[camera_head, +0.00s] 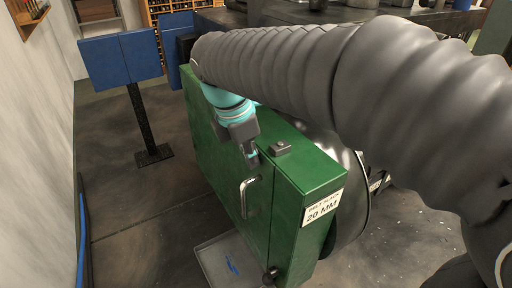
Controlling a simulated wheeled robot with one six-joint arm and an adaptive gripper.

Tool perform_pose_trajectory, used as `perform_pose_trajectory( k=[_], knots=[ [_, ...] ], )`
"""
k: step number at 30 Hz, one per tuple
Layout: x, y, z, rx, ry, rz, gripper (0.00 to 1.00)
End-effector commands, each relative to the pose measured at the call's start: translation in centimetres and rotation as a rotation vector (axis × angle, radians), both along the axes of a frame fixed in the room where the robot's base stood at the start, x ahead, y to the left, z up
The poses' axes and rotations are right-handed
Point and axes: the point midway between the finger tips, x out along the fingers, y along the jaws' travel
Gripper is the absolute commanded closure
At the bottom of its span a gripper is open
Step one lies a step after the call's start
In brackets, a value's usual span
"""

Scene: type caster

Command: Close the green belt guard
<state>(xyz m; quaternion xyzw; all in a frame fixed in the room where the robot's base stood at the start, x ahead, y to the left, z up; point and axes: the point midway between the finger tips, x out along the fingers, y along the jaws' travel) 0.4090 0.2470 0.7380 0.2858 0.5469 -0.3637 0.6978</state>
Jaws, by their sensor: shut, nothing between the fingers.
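The green belt guard (307,176) is a tall box in the lower middle of the view. Its long left face carries a door panel with a metal bar handle (243,197). A latch-like block (281,148) sits on its top edge, and a dark knob (270,273) is low at the near corner. The door panel looks about flush with the box, but I cannot tell whether it is fully closed. My gripper (253,160) is shut and empty, pointing down just above the handle near the top of the left face. My arm hides the far part of the guard.
A grey tray (216,262) lies on the floor at the guard's foot. A blue panel on a black post (121,58) stands at the back left. A wall runs along the left.

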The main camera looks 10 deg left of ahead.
Motion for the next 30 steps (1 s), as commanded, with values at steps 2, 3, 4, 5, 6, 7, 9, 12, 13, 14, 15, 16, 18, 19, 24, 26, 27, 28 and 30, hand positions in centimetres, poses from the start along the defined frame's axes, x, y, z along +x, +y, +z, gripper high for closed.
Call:
perform_pose_trajectory(
  k=[2, 3, 4, 5, 6, 7, 9, 12, 13, 14, 15, 16, 18, 19, 24, 26, 27, 28, 30],
  knots=[
    [0.3, -0.4, 0.0, -0.008, -0.004, -0.007, 1.00],
    [0.3, -0.5, 0.0, -0.010, -0.004, -0.007, 1.00],
    [0.3, -0.5, 0.0, -0.010, -0.004, -0.008, 1.00],
    [0.3, -0.6, 0.0, -0.011, -0.004, -0.010, 1.00],
    [0.4, -0.7, 0.0, -0.010, -0.004, -0.011, 1.00],
    [0.4, -0.7, 0.0, -0.011, -0.005, -0.012, 1.00],
    [0.4, -0.7, 0.0, -0.012, -0.004, -0.013, 1.00],
    [0.2, -0.5, 0.0, -0.012, -0.003, -0.016, 1.00],
    [0.1, -0.3, 0.1, -0.012, -0.003, -0.016, 1.00],
    [0.0, 0.0, 0.1, -0.013, -0.003, -0.015, 1.00],
    [-0.2, 0.4, 0.1, -0.011, -0.003, -0.013, 1.00],
    [-0.4, 0.8, 0.2, -0.011, -0.002, -0.012, 1.00],
    [-1.0, 1.8, 0.3, -0.009, -0.002, -0.010, 1.00],
    [-1.3, 2.3, 0.3, -0.008, -0.001, -0.010, 1.00],
    [-1.9, 3.3, 3.2, -0.001, -0.005, -0.013, 1.00],
    [-2.2, 3.6, 4.4, -0.001, -0.004, -0.013, 1.00],
    [-2.3, 3.7, 5.2, -0.001, -0.004, -0.012, 1.00],
    [-2.4, 3.8, 5.7, -0.001, -0.003, -0.012, 1.00],
    [-2.6, 4.0, 6.9, -0.001, -0.003, -0.013, 1.00]
  ],
)
